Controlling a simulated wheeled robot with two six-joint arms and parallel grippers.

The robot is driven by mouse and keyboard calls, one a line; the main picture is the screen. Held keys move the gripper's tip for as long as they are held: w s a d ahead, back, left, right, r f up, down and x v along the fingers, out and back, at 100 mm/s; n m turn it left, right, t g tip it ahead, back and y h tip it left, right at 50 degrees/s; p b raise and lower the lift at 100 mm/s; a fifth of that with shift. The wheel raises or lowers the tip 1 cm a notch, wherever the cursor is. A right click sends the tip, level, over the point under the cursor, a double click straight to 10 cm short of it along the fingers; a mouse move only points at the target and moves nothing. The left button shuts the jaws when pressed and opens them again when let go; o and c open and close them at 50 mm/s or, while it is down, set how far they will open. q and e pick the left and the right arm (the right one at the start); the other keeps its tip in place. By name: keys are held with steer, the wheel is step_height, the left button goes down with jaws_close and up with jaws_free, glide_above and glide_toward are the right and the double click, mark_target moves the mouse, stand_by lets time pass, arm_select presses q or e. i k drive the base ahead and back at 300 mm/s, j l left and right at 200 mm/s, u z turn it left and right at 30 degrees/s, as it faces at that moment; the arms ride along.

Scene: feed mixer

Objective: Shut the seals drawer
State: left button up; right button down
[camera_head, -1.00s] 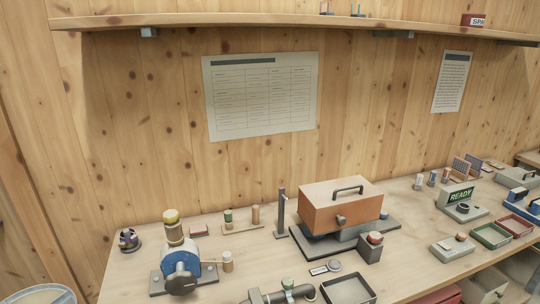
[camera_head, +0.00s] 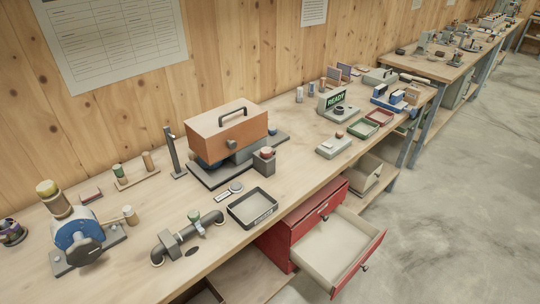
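A red drawer unit (camera_head: 296,236) stands under the front edge of the workbench. One drawer (camera_head: 340,247) is pulled well out to the right over the floor; its inside is pale and looks empty. A small knob (camera_head: 365,267) shows on its front. A closed red drawer front (camera_head: 318,211) with a handle lies above it. I cannot read any label that says which drawer is for seals. Neither of my grippers shows in the head view.
The workbench (camera_head: 205,252) carries an orange-covered machine (camera_head: 226,131), a black tray (camera_head: 252,208), a pipe fitting (camera_head: 180,240) and a READY display (camera_head: 336,99). Another open pale drawer or bin (camera_head: 368,174) is under the bench farther right. Concrete floor (camera_head: 440,200) is clear at right.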

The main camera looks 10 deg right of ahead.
mark_target(332, 252)
steer(key=z, duration=1.25)
